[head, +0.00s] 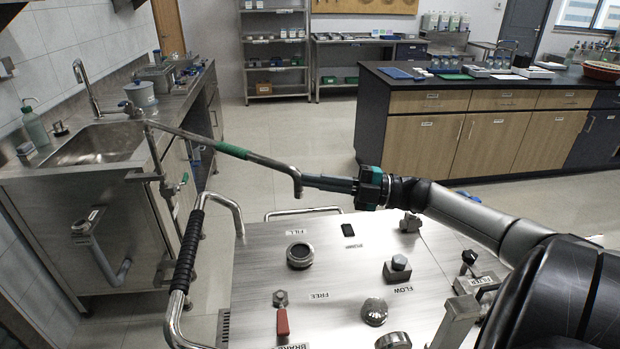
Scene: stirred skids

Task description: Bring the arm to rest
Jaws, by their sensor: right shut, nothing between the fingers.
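My right arm comes in from the right, and its gripper (310,181) is shut and points left above the steel skid panel (340,270). Its narrow dark fingers end beside the bent end of a long metal rod with a green sleeve (232,150). In this view the fingertips overlap or adjoin the rod's end; I cannot tell whether they touch. The rod runs up and left toward a pipe stand by the sink. My left gripper is not in view.
The panel carries knobs, a red-handled lever (282,318), a domed button (374,311) and a black-gripped rail (190,250) at its left. A sink counter (80,165) stands left. A wooden cabinet island (490,145) stands behind my arm. Open floor lies between them.

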